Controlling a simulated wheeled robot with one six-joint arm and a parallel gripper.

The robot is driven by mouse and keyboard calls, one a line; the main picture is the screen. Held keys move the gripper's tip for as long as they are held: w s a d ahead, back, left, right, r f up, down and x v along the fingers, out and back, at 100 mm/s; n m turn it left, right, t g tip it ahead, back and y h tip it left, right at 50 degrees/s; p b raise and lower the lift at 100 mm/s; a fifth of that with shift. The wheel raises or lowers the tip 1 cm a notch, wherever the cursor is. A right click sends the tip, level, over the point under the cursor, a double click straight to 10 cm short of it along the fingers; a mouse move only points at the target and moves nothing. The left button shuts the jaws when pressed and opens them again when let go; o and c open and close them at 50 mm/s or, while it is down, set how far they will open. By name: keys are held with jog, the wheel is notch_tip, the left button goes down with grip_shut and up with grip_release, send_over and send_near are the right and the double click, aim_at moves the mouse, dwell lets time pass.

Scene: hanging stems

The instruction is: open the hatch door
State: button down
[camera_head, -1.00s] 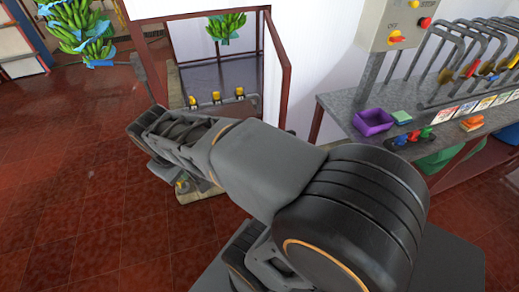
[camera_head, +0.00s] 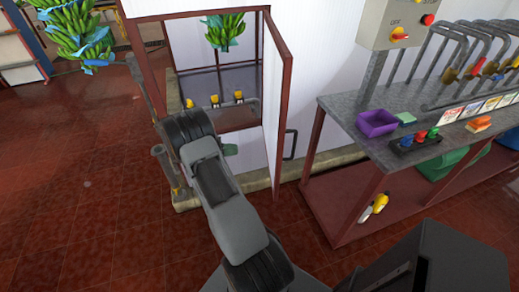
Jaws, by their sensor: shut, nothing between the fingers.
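The hatch door (camera_head: 277,105) is a pale panel in a dark red frame. It stands swung outward at the right side of the hatch opening, with a gap to the left of its free edge. A dark bar handle (camera_head: 290,145) sticks out to its right, low on the door. My arm reaches up from the bottom middle to the front of the opening, left of the door. My gripper is hidden behind my arm's wrist, and I cannot see its fingers.
A grey workbench (camera_head: 345,110) with a purple tray (camera_head: 377,124) and small coloured items stands at the right, close to the door. A control box (camera_head: 395,22) is above it. Banana bunches (camera_head: 75,30) hang at the upper left. The red tiled floor (camera_head: 70,200) at left is clear.

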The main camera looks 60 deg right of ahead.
aim_at(276, 147)
jog(key=p+x, duration=0.3)
jog(key=x, duration=1)
jog(key=shift+s+d, duration=0.3)
